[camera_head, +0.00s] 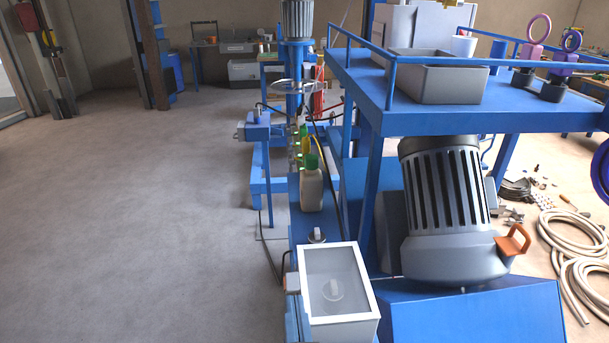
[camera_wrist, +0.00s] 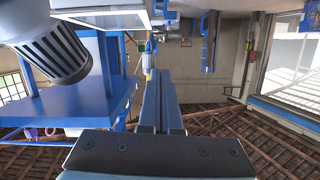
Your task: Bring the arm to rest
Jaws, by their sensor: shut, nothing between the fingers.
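My gripper (camera_wrist: 163,76) shows in the wrist view as two long blue-grey fingers side by side. It is shut, with nothing visible held between the fingers. The wrist view is upside down, with the roof beams at the bottom. The fingers point toward the mixer area and look clear of nearby things, though the distance is hard to tell. My arm and gripper do not show in the head view.
A blue mixer platform (camera_head: 430,108) carries a grey tray (camera_head: 436,78). Below it is a grey motor (camera_head: 446,212). A white-framed box (camera_head: 338,284) and a green-capped bottle (camera_head: 311,188) stand beside it. Hoses (camera_head: 575,255) lie at right. The left floor is clear.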

